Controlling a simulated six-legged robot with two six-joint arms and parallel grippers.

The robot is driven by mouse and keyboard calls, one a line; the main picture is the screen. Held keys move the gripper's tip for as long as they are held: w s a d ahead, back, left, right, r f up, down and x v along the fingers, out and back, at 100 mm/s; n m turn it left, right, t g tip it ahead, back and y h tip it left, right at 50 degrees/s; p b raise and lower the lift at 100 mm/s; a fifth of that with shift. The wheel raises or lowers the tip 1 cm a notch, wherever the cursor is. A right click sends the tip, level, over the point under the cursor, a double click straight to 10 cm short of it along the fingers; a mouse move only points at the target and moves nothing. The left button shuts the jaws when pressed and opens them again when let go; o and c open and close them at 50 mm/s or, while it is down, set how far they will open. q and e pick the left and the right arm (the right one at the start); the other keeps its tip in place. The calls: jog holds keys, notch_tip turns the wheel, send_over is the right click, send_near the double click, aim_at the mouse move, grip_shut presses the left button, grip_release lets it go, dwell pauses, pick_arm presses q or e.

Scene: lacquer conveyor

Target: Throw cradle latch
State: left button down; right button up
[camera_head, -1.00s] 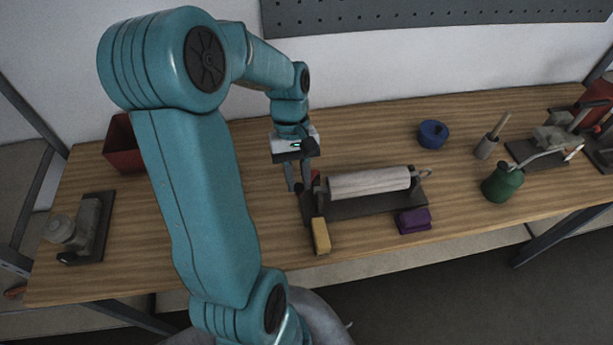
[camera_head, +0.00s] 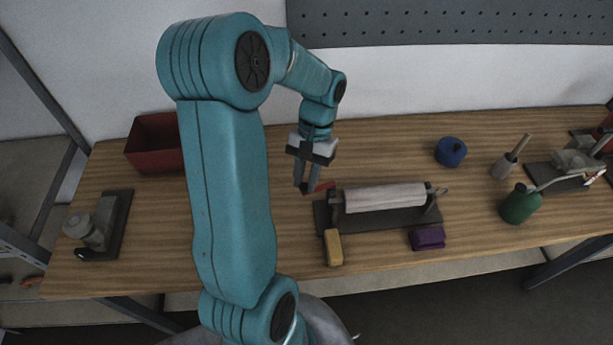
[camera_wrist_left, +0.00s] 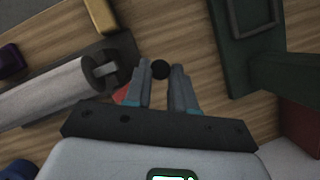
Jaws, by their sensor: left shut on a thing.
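The cradle (camera_head: 428,216) is a dark base carrying a pale roller (camera_head: 385,197), which also shows in the left wrist view (camera_wrist_left: 45,92). My left gripper (camera_head: 306,187) is just beyond the roller's left end, fingers pointing down. In the left wrist view its fingertips (camera_wrist_left: 160,73) are close together around a small black knob (camera_wrist_left: 160,69), and it is shut on it. A red piece (camera_head: 325,186), apparently the latch lever, shows beside the fingers; in the left wrist view it is mostly hidden behind them (camera_wrist_left: 121,95). My right gripper is out of view.
A yellow block (camera_head: 333,247) and a purple block (camera_head: 428,238) lie in front of the cradle. A blue round container (camera_head: 451,151), a green bottle (camera_head: 520,204) and a pestle cup (camera_head: 504,165) stand to the right. A red bin (camera_head: 153,143) is at the back left.

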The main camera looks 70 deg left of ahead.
pick_arm(q)
jog(key=shift+r, duration=0.1)
jog(key=c, duration=0.9)
grip_release()
jog(key=shift+c, duration=0.2)
jog(key=v, duration=1.6)
jog(key=shift+r, duration=0.15)
